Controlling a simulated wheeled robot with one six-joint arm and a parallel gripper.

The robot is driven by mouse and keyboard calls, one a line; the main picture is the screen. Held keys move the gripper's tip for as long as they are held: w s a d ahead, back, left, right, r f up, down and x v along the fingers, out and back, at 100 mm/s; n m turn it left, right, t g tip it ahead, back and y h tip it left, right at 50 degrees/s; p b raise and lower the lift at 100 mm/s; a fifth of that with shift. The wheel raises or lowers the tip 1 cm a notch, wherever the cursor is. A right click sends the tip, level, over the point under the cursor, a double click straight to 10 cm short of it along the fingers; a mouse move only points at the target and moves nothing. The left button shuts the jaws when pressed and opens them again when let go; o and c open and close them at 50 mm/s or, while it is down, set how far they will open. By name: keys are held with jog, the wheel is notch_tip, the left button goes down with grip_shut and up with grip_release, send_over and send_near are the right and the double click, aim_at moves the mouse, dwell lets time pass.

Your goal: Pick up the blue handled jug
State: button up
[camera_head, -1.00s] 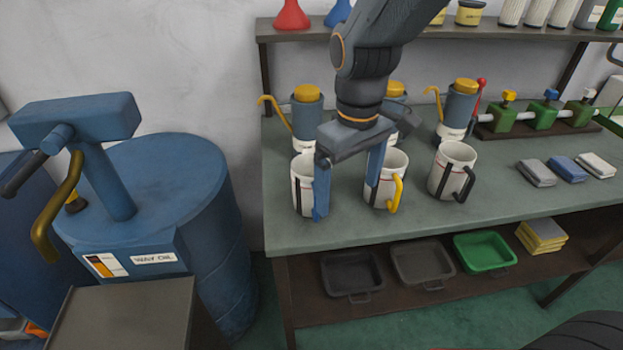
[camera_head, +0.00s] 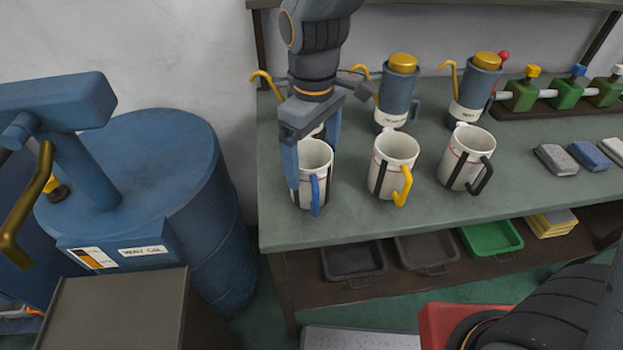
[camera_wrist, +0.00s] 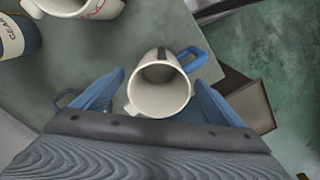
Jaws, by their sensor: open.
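The blue handled jug (camera_head: 316,168) is white with a dark stripe and stands upright at the left end of the green bench. Its blue handle (camera_head: 315,195) faces the front. My gripper (camera_head: 313,168) is open, pointing down over this jug, with one finger along its left side and the other behind it. In the wrist view, the jug (camera_wrist: 158,90) sits between the two spread blue fingers (camera_wrist: 160,92), its handle toward the upper right. Whether the fingers touch it I cannot tell.
A yellow handled jug (camera_head: 392,165) and a black handled jug (camera_head: 466,157) stand to the right. Oil cans (camera_head: 398,90) with yellow spouts stand behind. A blue drum (camera_head: 190,190) is left of the bench (camera_head: 350,225). Trays (camera_head: 352,263) sit on the lower shelf.

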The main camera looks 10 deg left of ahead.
jog(key=shift+f+p, duration=0.5)
jog(key=shift+f, duration=1.5)
jog(key=c, duration=1.2)
